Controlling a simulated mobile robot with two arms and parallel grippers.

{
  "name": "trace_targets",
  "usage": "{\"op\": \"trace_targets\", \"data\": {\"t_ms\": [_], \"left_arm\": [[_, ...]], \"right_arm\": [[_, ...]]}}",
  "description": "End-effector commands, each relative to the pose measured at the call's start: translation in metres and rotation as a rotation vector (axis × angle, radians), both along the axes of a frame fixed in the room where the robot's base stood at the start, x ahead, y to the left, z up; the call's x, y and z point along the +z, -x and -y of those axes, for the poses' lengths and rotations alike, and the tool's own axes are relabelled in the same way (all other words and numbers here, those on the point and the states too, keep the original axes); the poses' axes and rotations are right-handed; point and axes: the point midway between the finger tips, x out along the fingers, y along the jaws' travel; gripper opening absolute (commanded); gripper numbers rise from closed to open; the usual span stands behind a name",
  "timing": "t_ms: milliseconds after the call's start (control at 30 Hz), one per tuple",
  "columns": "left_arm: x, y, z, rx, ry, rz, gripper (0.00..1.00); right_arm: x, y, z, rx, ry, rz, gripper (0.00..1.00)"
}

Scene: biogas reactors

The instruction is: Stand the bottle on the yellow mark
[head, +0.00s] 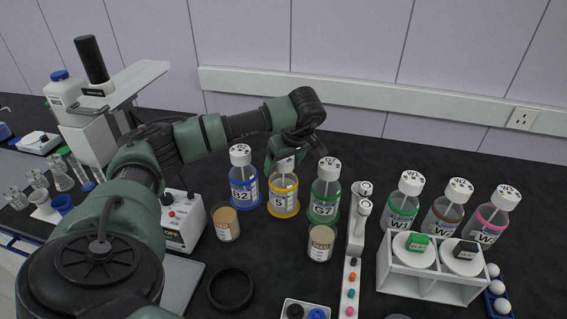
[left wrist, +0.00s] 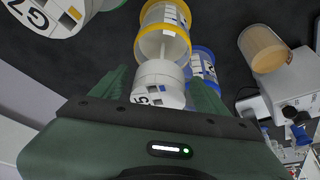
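A clear bottle with a white cap marked 5 and a yellow-edged label (head: 284,194) stands upright in the middle of the row of bottles. A yellow band shows around its foot, where the yellow mark (head: 286,213) appears to lie under it. In the left wrist view the bottle's white cap (left wrist: 158,85) is between my left gripper's fingers (left wrist: 158,90). The fingers are apart, with a narrow gap beside the cap. In the head view my left gripper (head: 284,155) is just behind and above the bottle, partly hidden by it. My right gripper is not in view.
Bottle B2 (head: 243,185) with blue stands close on the left, and bottle G7 (head: 325,192) with green on the right. Tan jars (head: 226,225) and (head: 321,245) stand in front. A pipette stand (head: 351,270) and a white rack (head: 430,278) are further right.

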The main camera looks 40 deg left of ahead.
Motion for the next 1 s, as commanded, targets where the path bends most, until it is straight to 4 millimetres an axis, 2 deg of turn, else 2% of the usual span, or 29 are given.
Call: {"op": "trace_targets", "data": {"t_ms": [133,267,600,733,1000], "left_arm": [[0.003,0.000,0.000,0.000,0.000,0.001,0.75],[0.012,0.000,0.005,-0.002,0.001,0.004,0.75],[0.078,0.007,0.032,-0.003,0.001,0.006,0.75],[0.102,0.010,0.039,-0.002,-0.002,0.005,0.75],[0.114,0.012,0.044,0.000,0.000,0.000,0.75]], "right_arm": [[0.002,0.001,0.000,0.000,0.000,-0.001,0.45],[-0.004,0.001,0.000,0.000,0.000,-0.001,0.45],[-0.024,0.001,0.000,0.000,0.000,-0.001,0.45],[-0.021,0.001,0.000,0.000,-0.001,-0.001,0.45],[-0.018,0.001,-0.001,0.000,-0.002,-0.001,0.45]]}}
